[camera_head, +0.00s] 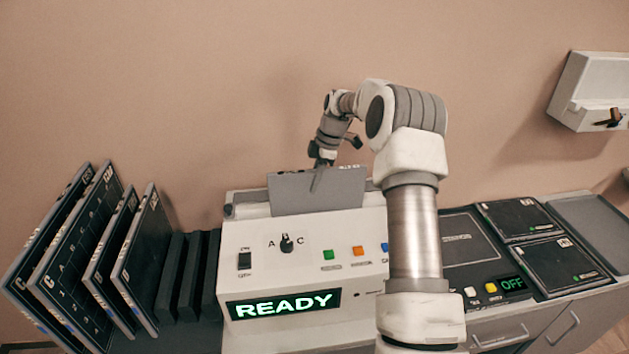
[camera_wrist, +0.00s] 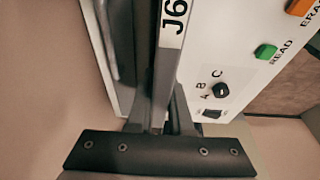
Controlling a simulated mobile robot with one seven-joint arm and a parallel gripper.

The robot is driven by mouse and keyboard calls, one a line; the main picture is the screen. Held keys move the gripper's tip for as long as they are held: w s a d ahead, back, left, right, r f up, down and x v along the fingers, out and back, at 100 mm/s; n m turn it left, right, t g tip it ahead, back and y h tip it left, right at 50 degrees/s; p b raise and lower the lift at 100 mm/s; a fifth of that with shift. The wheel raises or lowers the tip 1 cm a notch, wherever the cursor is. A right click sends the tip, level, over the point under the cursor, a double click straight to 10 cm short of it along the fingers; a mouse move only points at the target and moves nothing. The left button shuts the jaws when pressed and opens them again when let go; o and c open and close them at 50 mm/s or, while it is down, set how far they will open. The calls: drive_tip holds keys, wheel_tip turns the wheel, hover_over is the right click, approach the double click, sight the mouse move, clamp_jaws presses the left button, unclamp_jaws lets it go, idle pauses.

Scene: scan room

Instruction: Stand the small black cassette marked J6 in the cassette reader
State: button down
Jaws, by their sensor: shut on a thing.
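The cassette marked J6 (camera_head: 295,193) stands upright at the top of the white cassette reader (camera_head: 318,225), with its plain grey face toward the head camera. Its J6 label (camera_wrist: 173,20) shows in the wrist view. My gripper (camera_head: 318,178) is above the reader, shut on the cassette's upper edge. In the wrist view the fingers of my gripper (camera_wrist: 162,108) close on both sides of the cassette. The cassette's lower edge meets the reader's top in the head view. I cannot tell whether it sits in the slot or how deep. The reader's display (camera_head: 284,304) shows READY.
Several large dark cassettes (camera_head: 135,265) lean in a rack at the left, beside narrow black dividers (camera_head: 188,275). Flat cassettes (camera_head: 560,264) lie at the right near a unit showing OFF (camera_head: 513,284). A white wall box (camera_head: 590,90) hangs at the upper right.

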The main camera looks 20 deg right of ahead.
drive_tip(key=shift+f+b, duration=0.9)
drive_tip(key=shift+f, duration=0.55)
drive_tip(key=c, duration=0.8)
unclamp_jaws()
drive_tip(key=shift+o, duration=0.3)
drive_tip(key=shift+f, duration=0.1)
drive_tip(key=v, duration=1.7)
drive_tip(key=shift+r, duration=0.3)
drive_tip(key=shift+d, duration=0.1)
